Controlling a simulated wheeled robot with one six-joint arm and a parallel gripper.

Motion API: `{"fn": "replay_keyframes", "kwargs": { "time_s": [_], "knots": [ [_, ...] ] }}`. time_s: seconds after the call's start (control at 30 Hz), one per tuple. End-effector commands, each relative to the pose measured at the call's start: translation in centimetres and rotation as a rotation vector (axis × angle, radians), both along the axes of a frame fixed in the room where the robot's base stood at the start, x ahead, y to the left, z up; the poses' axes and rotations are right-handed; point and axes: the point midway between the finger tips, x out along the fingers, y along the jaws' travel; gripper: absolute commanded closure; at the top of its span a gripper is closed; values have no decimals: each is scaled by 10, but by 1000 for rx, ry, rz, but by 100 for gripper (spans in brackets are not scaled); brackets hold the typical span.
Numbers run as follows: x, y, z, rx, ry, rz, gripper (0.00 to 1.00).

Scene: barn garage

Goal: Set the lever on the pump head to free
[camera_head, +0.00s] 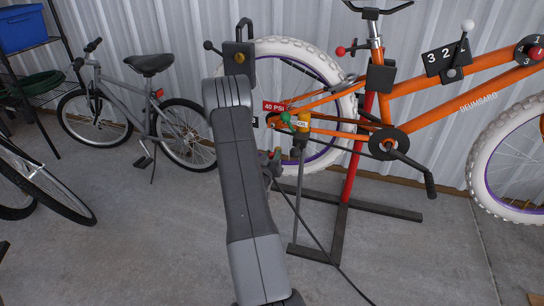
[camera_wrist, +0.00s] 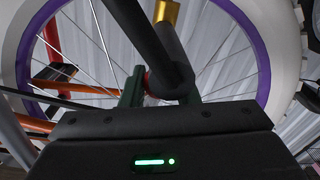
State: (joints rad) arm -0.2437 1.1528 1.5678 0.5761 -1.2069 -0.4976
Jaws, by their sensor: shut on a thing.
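A small yellow-orange unit with a pale label (camera_head: 301,121) stands on a grey post beside the rear wheel. A green ball (camera_head: 285,117) is at its left. My arm comes up the middle of the head view and hides part of this area. My gripper (camera_wrist: 163,92) is shut on a thick dark part (camera_wrist: 172,55) in front of the wheel. A small red bit shows between the fingers. I cannot tell whether the dark part is the pump head or its lever. The lever's setting cannot be read.
An orange bicycle (camera_head: 430,78) hangs on a red and black stand (camera_head: 352,170). A red "40 PSI" tag (camera_head: 275,107) is by its rear wheel. A grey bicycle (camera_head: 150,110) stands at the left, near a shelf with a blue bin (camera_head: 22,30). A thin cable crosses the floor.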

Motion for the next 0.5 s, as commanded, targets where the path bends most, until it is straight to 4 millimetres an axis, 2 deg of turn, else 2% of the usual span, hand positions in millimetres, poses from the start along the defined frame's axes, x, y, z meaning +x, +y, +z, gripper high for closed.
{"fn": "replay_keyframes", "kwargs": {
  "time_s": [0.17,0.5],
  "knots": [
    [1,0,6,12,38,-1,95],
    [5,-2,20,77,230,-1,95]
  ]
}}
